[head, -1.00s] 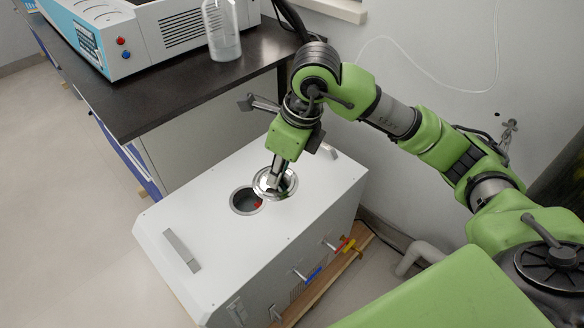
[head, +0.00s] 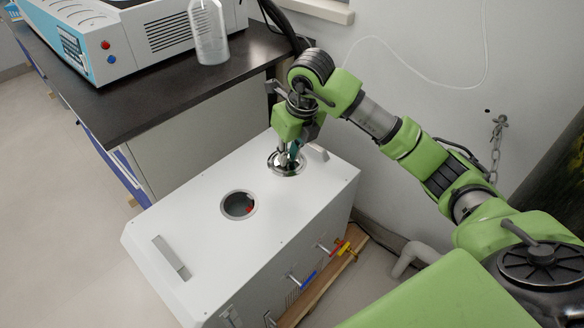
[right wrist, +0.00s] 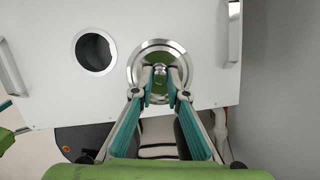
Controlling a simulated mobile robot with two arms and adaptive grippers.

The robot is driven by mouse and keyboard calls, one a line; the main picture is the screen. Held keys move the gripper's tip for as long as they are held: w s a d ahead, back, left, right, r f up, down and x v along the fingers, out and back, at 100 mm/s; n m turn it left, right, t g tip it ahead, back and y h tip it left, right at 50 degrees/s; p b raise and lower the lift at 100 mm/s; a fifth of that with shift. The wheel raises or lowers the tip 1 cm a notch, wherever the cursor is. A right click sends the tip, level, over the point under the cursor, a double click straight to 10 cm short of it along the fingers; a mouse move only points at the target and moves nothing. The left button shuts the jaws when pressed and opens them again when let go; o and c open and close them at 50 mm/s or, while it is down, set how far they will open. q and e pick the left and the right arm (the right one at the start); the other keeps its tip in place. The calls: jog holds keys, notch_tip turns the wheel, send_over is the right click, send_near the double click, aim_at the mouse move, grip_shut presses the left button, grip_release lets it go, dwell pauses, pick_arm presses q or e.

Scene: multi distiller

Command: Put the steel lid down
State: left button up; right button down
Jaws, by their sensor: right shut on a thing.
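The round steel lid (head: 287,168) is at the back of the white box's top, behind and to the right of the round opening. It also shows in the right wrist view (right wrist: 140,64), where it looks flat and level. My right gripper (head: 292,150) is above the lid with its fingers (right wrist: 160,72) shut on the lid's centre knob. Whether the lid touches the box top or hangs just above it, I cannot tell. The round opening (head: 238,205) is uncovered, with something red inside. My left gripper is not in view.
The white box (head: 195,215) has a handle (head: 171,258) at its left end and another handle (head: 318,152) near the back. Its top is clear around the opening. A dark bench (head: 150,95) with a bottle (head: 208,35) and a white machine (head: 130,45) stands behind.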

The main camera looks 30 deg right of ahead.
aim_at(300, 160)
jog(key=f, duration=0.1)
jog(key=w+d+f, duration=0.2)
jog(key=f, duration=0.1)
jog(key=shift+w+b, duration=0.15)
jog(key=shift+b, duration=0.15)
jog(key=x, duration=0.3)
jog(key=shift+d+f+b, duration=0.3)
jog(key=shift+b, duration=0.1)
jog(key=shift+f, duration=0.25)
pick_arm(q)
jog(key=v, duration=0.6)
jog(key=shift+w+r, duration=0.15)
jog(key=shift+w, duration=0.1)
pick_arm(e)
jog(key=c, duration=2)
grip_release()
jog(key=shift+f, duration=0.1)
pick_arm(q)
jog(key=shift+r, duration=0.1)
pick_arm(e)
jog(key=shift+s+r, duration=0.2)
jog(key=shift+r, duration=0.25)
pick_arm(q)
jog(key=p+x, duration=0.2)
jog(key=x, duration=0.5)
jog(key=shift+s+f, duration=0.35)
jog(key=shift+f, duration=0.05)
pick_arm(e)
jog(key=v, duration=1.1)
jog(key=shift+r, duration=0.15)
